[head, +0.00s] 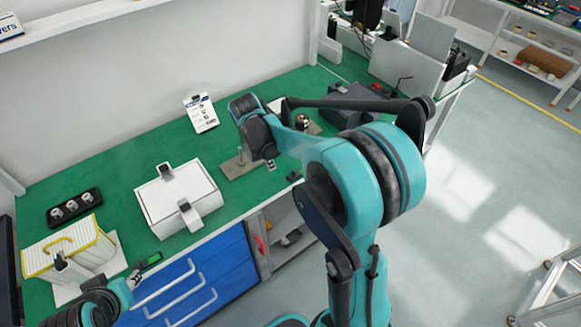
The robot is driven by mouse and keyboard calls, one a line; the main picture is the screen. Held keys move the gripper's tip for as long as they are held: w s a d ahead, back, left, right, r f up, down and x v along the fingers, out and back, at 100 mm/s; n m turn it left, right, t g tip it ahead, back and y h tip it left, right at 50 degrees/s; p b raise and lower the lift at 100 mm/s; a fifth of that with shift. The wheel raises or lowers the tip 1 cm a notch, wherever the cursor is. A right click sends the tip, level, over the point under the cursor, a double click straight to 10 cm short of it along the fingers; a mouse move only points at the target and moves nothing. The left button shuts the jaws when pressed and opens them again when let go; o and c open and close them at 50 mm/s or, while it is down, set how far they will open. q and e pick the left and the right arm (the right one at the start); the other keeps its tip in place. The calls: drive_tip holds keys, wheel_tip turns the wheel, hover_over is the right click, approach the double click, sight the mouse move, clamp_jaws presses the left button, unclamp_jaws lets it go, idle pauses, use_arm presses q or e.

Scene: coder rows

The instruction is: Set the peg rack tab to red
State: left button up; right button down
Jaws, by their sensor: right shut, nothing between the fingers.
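The peg rack appears to be the grey-brown board with short upright pegs (232,168) on the green bench, partly hidden by my right arm. I cannot make out its tab or the tab's colour. My right gripper (271,165) is shut and empty, pointing down over the right part of the board; I cannot tell whether it touches it.
A white case with grey latches (180,198) stands left of the board. A black block with several knobs (73,208) and a yellow-striped box (68,248) stand further left. A card (201,113) leans at the back. Blue drawers (190,285) are below.

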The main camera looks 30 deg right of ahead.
drive_tip(key=shift+w+d+f+n+g, duration=0.3)
drive_tip(key=shift+w+d+f+n, duration=0.2)
drive_tip(key=shift+w+f+n, duration=0.15)
drive_tip(key=shift+f, duration=0.1)
drive_tip(key=b+x, duration=0.3)
drive_tip(key=x, duration=0.7)
drive_tip(key=d+b, duration=0.1)
drive_tip(key=d, duration=0.2)
drive_tip(key=shift+w+d, duration=0.1)
drive_tip(key=shift+d, duration=0.4)
